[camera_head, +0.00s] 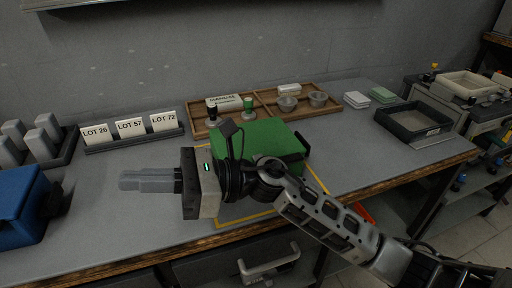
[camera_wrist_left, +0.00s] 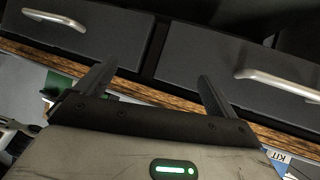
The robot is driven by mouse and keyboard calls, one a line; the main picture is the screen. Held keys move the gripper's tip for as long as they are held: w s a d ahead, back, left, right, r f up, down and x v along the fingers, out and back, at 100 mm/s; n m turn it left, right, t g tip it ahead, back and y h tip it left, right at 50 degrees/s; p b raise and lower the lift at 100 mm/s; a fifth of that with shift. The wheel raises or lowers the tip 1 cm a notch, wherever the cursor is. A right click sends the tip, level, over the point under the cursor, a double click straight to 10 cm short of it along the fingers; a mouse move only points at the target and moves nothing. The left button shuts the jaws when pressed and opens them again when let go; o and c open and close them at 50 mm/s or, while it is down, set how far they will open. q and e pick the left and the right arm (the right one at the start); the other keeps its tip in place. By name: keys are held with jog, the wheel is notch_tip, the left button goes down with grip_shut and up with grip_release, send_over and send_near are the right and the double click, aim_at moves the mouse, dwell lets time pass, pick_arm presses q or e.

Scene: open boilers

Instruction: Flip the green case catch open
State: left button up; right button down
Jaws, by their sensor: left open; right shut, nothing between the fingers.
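The green case (camera_head: 268,135) sits on the grey workbench inside a yellow outline, its lid down. My right gripper (camera_head: 122,181) reaches across in front of it, its shut, empty fingers pointing left over the bench. The wrist hides the case's front, and I cannot make out the catch. My left gripper (camera_wrist_left: 158,72) shows only in the left wrist view, open and empty, with drawer fronts beyond its fingers. A green patch that looks like the case (camera_wrist_left: 59,84) shows at the left there.
A blue case (camera_head: 22,205) stands at the left. Lot cards (camera_head: 130,128) and a wooden tray (camera_head: 325,108) with small bowls line the back. A black tray (camera_head: 412,124) is at the right. Drawer handles (camera_head: 268,263) jut out below the bench's wooden edge.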

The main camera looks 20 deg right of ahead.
notch_tip(320, 180, down, 2)
jog(key=n+g+h, duration=0.3)
jog(key=n+h, duration=0.1)
jog(key=n, duration=0.4)
jog(key=n+t+h+b, duration=0.2)
jog(key=n+t+h, duration=0.2)
jog(key=n+h, duration=0.8)
send_over(254, 152)
jog(key=s+a, duration=0.3)
jog(key=a, duration=0.4)
jog(key=shift+s+f+m+h, duration=0.15)
jog(key=shift+f+m+h, duration=0.35)
jog(key=shift+f+m, duration=0.2)
jog(key=w+d+r+n+t+h, duration=0.1)
jog(key=w+d+r+t+h, duration=0.1)
jog(key=d, duration=0.5)
notch_tip(254, 152, up, 2)
jog(key=shift+w+r+h, duration=0.25)
jog(key=shift+w+h, duration=0.1)
jog(key=shift+h, duration=0.55)
jog(key=x, duration=1)
jog(key=shift+s, duration=0.1)
jog(key=shift+s+p, duration=0.5)
jog(key=shift+s, duration=1.4)
